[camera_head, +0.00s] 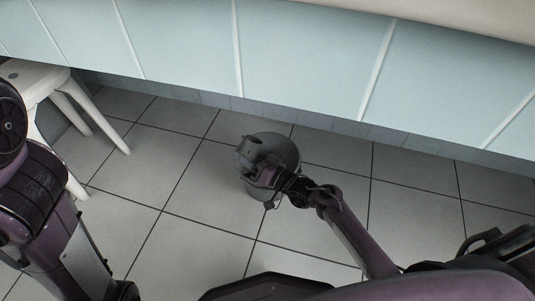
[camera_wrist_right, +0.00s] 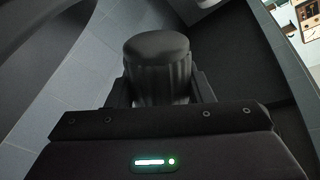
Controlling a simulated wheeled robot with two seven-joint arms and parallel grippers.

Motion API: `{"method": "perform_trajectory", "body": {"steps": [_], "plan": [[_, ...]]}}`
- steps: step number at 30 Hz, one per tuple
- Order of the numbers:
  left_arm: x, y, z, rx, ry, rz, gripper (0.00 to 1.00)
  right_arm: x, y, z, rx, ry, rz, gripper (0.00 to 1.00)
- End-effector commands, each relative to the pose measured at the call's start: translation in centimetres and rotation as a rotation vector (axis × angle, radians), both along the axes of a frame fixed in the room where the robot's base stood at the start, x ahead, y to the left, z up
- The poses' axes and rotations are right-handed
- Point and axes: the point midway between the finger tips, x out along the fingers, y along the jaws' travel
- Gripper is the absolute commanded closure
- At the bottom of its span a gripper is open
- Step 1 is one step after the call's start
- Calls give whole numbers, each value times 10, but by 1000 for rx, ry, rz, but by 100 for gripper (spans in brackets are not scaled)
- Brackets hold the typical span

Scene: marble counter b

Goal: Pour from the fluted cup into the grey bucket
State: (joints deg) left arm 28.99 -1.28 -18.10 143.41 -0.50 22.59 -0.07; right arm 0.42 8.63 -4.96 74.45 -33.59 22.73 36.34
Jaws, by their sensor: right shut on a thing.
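The grey bucket (camera_head: 287,146) stands on the tiled floor near the middle of the head view. My right gripper (camera_head: 250,156) is over the bucket and hides part of it. In the right wrist view, my right gripper (camera_wrist_right: 162,92) is shut on the dark grey fluted cup (camera_wrist_right: 160,72), with a finger on each side of it. The cup also shows at the gripper's tip in the head view (camera_head: 244,146), above the bucket's left part. The cup looks tilted, but its opening and contents cannot be made out. My left gripper is out of view.
A white stool (camera_head: 75,100) stands at the left by the light blue panelled counter front (camera_head: 300,60). The grey floor tiles (camera_head: 190,185) around the bucket are clear. The counter's pale top edge (camera_head: 480,22) crosses the upper right.

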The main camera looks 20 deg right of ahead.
Motion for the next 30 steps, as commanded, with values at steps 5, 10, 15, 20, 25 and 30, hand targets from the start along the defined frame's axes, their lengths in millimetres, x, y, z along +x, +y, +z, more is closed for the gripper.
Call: {"method": "perform_trajectory", "body": {"steps": [5,10,15,20,25,30], "plan": [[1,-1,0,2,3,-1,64,-9,13,-15,-203,-118,1,80],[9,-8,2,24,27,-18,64,-15,23,-7,-377,-225,2,80],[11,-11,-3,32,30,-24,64,-18,29,-13,-502,-299,-1,80],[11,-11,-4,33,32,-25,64,-19,31,-15,-560,-334,-3,80],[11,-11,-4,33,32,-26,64,-20,32,-16,-573,-342,-3,80],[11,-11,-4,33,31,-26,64,-20,32,-16,-571,-342,-3,80]]}}
